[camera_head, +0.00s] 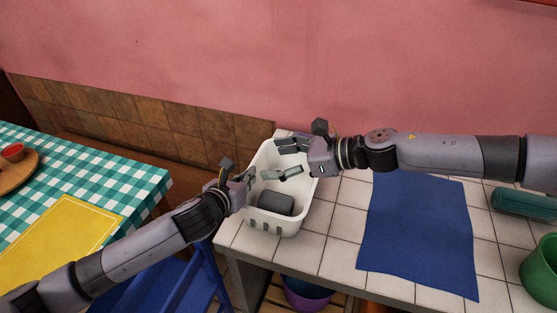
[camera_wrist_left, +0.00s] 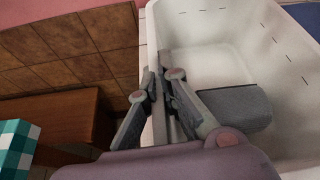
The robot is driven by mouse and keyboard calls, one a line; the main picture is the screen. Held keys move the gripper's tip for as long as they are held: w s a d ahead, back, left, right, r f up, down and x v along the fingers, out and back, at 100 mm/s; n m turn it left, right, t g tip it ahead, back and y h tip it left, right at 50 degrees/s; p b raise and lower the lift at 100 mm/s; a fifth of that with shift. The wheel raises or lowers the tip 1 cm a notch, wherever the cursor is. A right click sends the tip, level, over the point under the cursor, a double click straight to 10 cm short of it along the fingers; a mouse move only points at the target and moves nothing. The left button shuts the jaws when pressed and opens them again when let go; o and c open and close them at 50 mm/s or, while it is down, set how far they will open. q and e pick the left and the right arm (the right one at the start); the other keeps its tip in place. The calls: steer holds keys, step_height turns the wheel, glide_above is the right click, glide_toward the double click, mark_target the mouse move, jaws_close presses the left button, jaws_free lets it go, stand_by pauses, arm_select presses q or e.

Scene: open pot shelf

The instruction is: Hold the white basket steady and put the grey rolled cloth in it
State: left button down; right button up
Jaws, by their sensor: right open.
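The white basket (camera_head: 258,213) stands on the tiled counter near its left end. The grey rolled cloth (camera_head: 276,202) lies inside on the basket floor, toward the near end; it also shows in the left wrist view (camera_wrist_left: 236,108). My left gripper (camera_head: 247,181) is at the basket's left rim. In the left wrist view its fingers (camera_wrist_left: 162,88) lie on both sides of the basket wall (camera_wrist_left: 160,35), closed on it. My right gripper (camera_head: 272,160) is open and empty over the far part of the basket, apart from the cloth.
A blue cloth (camera_head: 417,235) lies flat right of the basket. A dark green roll (camera_head: 523,203) and a green pot (camera_head: 541,270) are at the right edge. A checkered table (camera_head: 128,178) is at left, with a blue chair (camera_head: 207,277) between. A pink wall stands behind.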

arm_select(q)
steer(key=c, duration=1.7)
jaws_free()
